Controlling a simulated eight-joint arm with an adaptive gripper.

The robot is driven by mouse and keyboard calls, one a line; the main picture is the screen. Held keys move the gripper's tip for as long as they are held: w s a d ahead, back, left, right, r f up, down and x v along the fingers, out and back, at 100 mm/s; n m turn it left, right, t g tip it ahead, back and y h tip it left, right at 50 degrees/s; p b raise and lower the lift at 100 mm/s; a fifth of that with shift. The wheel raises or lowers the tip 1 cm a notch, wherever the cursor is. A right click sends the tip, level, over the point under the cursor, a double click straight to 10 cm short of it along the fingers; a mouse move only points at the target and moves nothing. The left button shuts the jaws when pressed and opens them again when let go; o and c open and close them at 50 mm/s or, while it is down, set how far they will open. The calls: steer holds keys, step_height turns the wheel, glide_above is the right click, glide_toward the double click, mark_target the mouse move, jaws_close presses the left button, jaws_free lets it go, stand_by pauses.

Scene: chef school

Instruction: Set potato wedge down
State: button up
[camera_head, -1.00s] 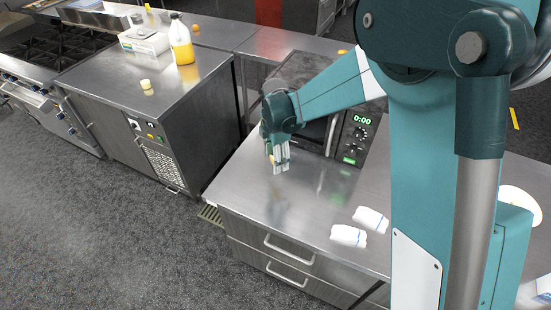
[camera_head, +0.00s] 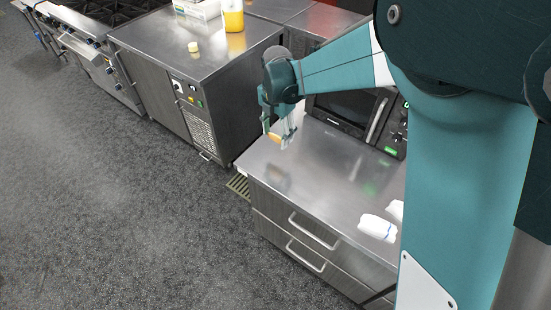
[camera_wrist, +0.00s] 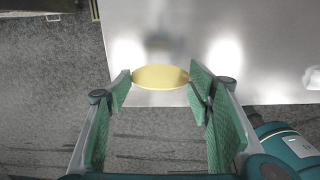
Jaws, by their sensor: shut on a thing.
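The potato wedge (camera_wrist: 160,77) is a yellow oval piece between the green finger pads in the wrist view. It shows as a small orange piece in the head view (camera_head: 274,137). My gripper (camera_head: 281,139) is shut on it, with the fingers pointing down, at the left part of the steel counter (camera_head: 320,165). In the wrist view, my gripper (camera_wrist: 160,88) has a pad at each end of the wedge, and the counter's edge runs close below it. The gap between wedge and counter top cannot be judged exactly.
A microwave (camera_head: 345,108) stands at the back of this counter. White wrapped packets (camera_head: 378,228) lie toward its front right. Another steel counter (camera_head: 165,45) at the left holds a yellow bottle (camera_head: 233,16) and a small yellow piece (camera_head: 193,47). The counter's middle is clear.

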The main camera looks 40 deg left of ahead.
steer(key=shift+s+a, duration=0.25)
glide_above(275, 156)
steer(key=shift+s+f, duration=0.1)
steer(key=shift+f, duration=3)
steer(key=shift+f, duration=0.1)
steer(key=shift+f, duration=1.75)
steer(key=shift+f, duration=0.15)
steer(key=o, duration=0.4)
steer(key=shift+b, duration=0.3)
steer(key=o, duration=0.4)
